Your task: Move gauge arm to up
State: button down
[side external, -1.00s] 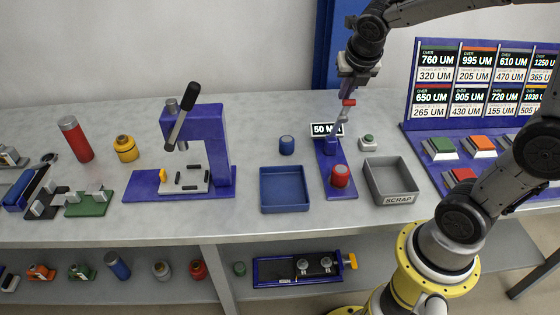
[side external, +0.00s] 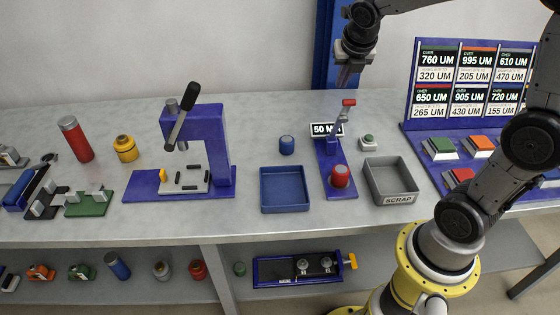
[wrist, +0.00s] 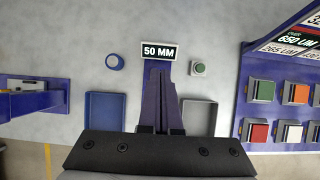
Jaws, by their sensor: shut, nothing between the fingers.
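The sign also shows in the wrist view (wrist: 160,51). The gauge arm (side external: 343,118) is a grey lever with a red tip (side external: 348,102), and it points steeply upward from the gauge. A red cylinder (side external: 340,177) stands at the front of the base. My gripper (side external: 343,85) is shut and empty, a little above the red tip and apparently clear of it. In the wrist view my fingers (wrist: 160,130) cover the front of the gauge, and the red cylinder is hidden.
A blue tray (side external: 285,205) lies left of the gauge and a grey scrap tray (side external: 395,200) right of it. A blue cylinder (side external: 287,145) and a green button (side external: 368,142) stand behind the trays. A blue press (side external: 205,150) is farther left, a button panel (side external: 470,150) right.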

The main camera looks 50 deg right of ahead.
jog(key=shift+w+d, duration=0.1)
jog(key=shift+w+d, duration=1.75)
jog(key=shift+w, duration=0.05)
jog(key=shift+f, duration=0.1)
jog(key=shift+w+d+f, duration=0.25)
jog(key=shift+w+d, duration=0.35)
jog(key=shift+w+d+f, duration=0.25)
jog(key=shift+w+d, duration=0.3)
jog(key=shift+d, duration=0.05)
jog(key=shift+w+d+f, duration=0.25)
jog(key=shift+w+d, duration=0.35)
jog(key=c, duration=1)
grip_release()
jog(key=shift+c, duration=0.2)
jog(key=shift+r, duration=0.1)
